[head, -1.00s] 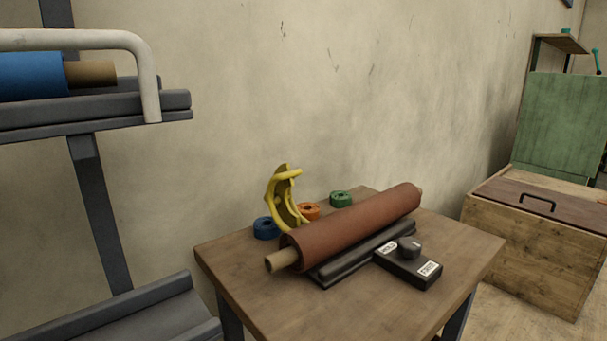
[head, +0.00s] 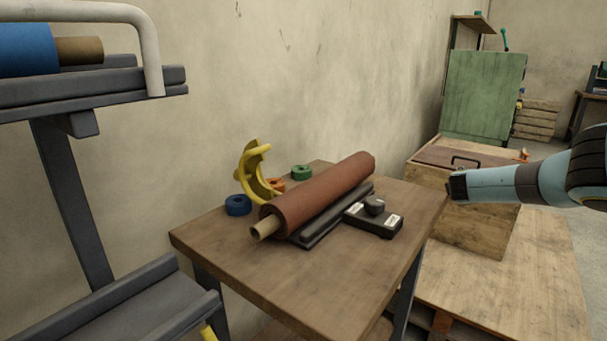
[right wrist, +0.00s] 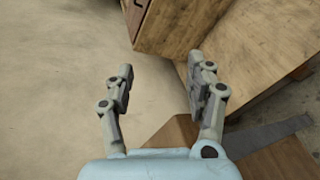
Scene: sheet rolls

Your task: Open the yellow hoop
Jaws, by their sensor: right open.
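The yellow hoop (head: 252,172) shows in the head view at the back left of the wooden table (head: 222,255). It is a curved C-shaped piece standing up behind the left end of a brown sheet roll (head: 318,190). Its lower part is hidden by the roll, so I cannot tell if it touches it. My right gripper (right wrist: 160,85) is open and empty in the right wrist view, apart from the hoop. In the head view my right arm comes in from the right, beyond the table's right edge. My left gripper is not in view.
The roll lies on a dark cradle (head: 325,228) beside a black box with a knob (head: 374,216). Blue (head: 238,205), orange (head: 277,185) and green (head: 301,172) tape rolls stand behind. A grey rack (head: 90,90) is at left, a wooden crate (head: 465,225) at right. The table's front is clear.

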